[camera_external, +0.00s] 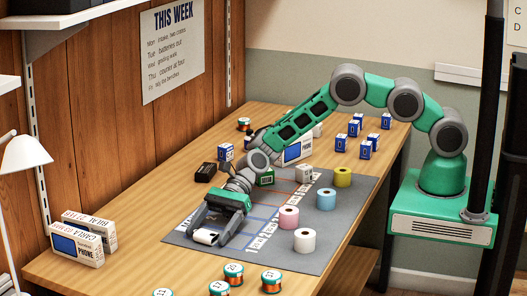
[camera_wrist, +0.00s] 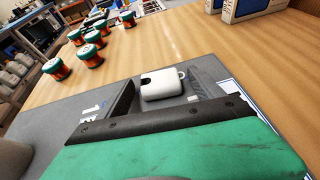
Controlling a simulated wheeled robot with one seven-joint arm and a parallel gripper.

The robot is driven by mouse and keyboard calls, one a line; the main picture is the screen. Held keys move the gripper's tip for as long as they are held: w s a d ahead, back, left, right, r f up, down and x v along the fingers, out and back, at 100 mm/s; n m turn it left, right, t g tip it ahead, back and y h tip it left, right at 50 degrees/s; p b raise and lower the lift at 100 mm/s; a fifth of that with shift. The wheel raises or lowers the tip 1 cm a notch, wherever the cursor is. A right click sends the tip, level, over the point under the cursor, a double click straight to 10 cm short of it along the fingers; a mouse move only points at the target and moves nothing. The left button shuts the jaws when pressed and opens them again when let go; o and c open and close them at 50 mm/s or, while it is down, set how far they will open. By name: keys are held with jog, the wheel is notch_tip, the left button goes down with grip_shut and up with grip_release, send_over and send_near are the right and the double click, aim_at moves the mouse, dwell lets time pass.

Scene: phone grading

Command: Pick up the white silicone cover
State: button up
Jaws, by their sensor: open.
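The white silicone cover (camera_wrist: 161,84) is a small rounded white piece with a dark opening at one end and a small loop at the other. It lies on the grey mat (camera_wrist: 60,115). It also shows in the external view (camera_external: 205,237) at the mat's left end. My gripper (camera_external: 212,238) is low over the mat, open, with its fingers on either side of the cover. In the wrist view my gripper (camera_wrist: 165,95) has the cover between its two dark fingers, with gaps visible beside it. The cover's near edge is close to the gripper body.
White phone boxes (camera_external: 77,248) stand at the table's left edge. Several green-and-copper spools (camera_external: 233,275) stand at the front. White (camera_external: 304,240), pink (camera_external: 289,218), blue (camera_external: 326,199) and yellow (camera_external: 343,177) rolls line the mat's right side. Small blue boxes (camera_external: 354,129) stand farther back.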

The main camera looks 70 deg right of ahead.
jog(key=shift+c, duration=0.6)
jog(key=c, duration=1.3)
jog(key=shift+r, duration=0.15)
